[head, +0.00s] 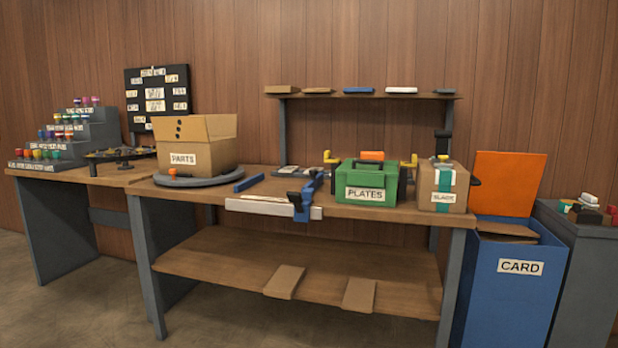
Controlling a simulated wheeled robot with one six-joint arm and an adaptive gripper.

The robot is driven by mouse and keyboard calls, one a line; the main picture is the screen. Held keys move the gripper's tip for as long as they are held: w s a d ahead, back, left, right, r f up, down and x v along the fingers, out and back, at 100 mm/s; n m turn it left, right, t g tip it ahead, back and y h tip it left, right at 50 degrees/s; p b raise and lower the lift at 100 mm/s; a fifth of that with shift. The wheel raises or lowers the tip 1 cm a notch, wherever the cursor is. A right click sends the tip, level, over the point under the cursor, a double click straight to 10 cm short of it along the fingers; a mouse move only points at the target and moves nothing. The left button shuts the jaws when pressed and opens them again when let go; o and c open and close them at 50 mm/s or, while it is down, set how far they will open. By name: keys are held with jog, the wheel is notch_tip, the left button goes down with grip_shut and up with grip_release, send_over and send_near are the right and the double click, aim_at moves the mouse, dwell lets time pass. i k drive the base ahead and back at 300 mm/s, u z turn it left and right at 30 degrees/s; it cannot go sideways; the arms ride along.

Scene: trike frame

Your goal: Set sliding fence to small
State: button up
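A long white strip (262,206) runs along the front edge of the middle workbench. A blue part (303,203) stands across it near its right end, with a dark piece on top; this looks like the sliding fence. A separate blue bar (249,183) lies on the bench top to the left. Any size marks on the strip are too small to read. My gripper is not in view.
A PARTS carton (195,145) on a round grey base stands left of the fence. A green PLATES box (366,184) and a taped carton (443,186) stand to its right. A blue CARD bin (510,280) is beside the bench. The floor in front is clear.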

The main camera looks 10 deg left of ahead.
aim_at(307, 191)
jog(key=z, duration=0.6)
jog(key=k, duration=0.15)
jog(key=u, duration=1.5)
jog(key=i, duration=1.5)
jog(key=z, duration=0.75)
